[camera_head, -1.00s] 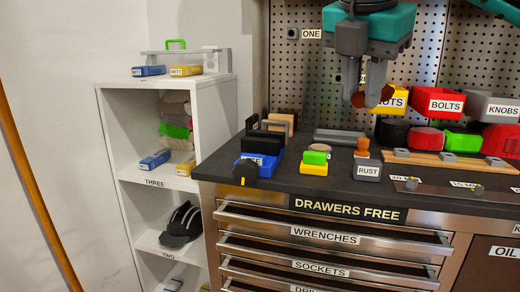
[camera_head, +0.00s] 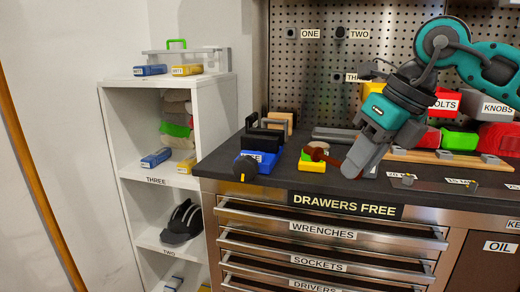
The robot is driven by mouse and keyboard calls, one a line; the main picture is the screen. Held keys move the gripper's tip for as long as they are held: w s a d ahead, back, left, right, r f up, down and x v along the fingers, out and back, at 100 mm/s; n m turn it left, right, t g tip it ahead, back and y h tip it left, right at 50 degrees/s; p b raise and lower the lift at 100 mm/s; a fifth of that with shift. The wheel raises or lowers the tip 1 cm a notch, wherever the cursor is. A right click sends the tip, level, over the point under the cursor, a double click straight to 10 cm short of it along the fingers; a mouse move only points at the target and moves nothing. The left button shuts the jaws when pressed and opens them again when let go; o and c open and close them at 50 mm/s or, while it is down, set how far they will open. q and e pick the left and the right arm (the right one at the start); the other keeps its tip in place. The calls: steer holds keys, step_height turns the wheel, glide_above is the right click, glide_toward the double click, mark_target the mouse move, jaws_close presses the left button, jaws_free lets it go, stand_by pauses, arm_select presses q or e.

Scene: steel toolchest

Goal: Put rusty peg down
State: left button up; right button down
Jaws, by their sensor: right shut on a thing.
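The rusty peg (camera_head: 322,155) is dark reddish-brown and sticks out to the left of my right gripper, roughly level. My right gripper (camera_head: 346,168) is shut on it, low over the front of the dark worktop, with its fingers slanting down and left. The peg shows in front of or above the yellow and green block (camera_head: 311,164); I cannot tell whether they touch. The grey block labelled RUST (camera_head: 371,172) is mostly hidden behind my gripper, as is the orange peg. My left gripper is not in view.
A blue tray with black-handled tools (camera_head: 262,158) stands to the left on the worktop (camera_head: 225,160). A wooden strip with grey blocks (camera_head: 440,157) and colored bins (camera_head: 497,110) are at the right. Drawers (camera_head: 325,232) lie below the front edge.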

steer(key=s+d+f+n+g+h, duration=0.2)
steer(key=s+f+n+g+h, duration=0.15)
steer(key=f+n, duration=0.9)
steer(key=s+d+f+n+g+h, duration=0.1)
steer(key=s+f+n+g+h, duration=0.45)
steer(key=n, duration=1.25)
arm_select(q)
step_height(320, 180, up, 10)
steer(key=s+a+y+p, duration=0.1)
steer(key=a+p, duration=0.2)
steer(key=p, duration=1)
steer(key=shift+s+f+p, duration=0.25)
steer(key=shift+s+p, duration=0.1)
steer(key=shift+p, duration=0.05)
arm_select(e)
step_height(320, 180, up, 14)
steer(key=w+t+y, duration=0.1)
steer(key=y, duration=0.2)
steer(key=shift+w+d+t, duration=0.15)
steer(key=shift+w+t, duration=0.25)
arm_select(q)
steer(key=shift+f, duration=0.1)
arm_select(e)
steer(key=shift+m, duration=0.25)
